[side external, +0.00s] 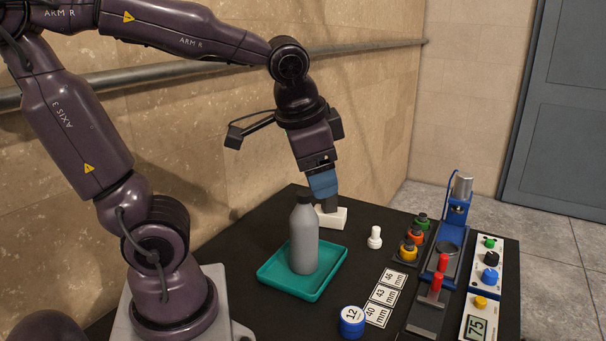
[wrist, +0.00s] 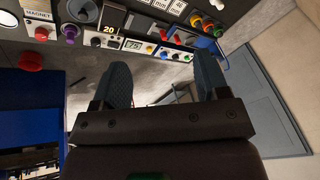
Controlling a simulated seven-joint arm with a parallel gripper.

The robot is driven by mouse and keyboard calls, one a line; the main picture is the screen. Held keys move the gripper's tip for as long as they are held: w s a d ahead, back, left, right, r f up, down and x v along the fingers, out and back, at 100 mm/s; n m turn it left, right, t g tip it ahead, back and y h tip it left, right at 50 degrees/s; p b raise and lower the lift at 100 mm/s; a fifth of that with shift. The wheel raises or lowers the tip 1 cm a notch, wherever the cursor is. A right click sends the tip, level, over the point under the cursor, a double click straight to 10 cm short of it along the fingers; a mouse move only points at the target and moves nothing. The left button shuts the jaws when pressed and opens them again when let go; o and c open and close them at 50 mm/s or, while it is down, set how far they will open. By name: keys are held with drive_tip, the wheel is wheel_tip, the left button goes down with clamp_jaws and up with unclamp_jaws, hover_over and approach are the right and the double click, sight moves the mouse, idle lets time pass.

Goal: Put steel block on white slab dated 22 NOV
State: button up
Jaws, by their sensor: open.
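A plain white block (side external: 332,219) lies on the black table at the back, behind the teal tray. No date can be read on it, so I cannot tell whether it is the slab dated 22 NOV. My gripper (side external: 328,196) is right above it, pointing down. A dark grey piece shows between the blue part of the gripper and the white block; I cannot tell whether it is a fingertip or the steel block. In the wrist view my gripper (wrist: 165,85) has its two blue-grey fingers wide apart, with nothing visible between them. I cannot identify the steel block in either view.
A grey bottle (side external: 303,240) stands upright in the teal tray (side external: 290,290), in front of my gripper.

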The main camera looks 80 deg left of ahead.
drive_tip(key=s+d, duration=0.1)
drive_tip(key=s+d+t+h, duration=0.1)
drive_tip(key=d, duration=0.1)
drive_tip(key=s+d+r+n+t+h, duration=0.1)
drive_tip(key=shift+s+d+r, duration=0.1)
drive_tip(key=shift+s+d, duration=0.1)
drive_tip(key=shift+d, duration=0.1)
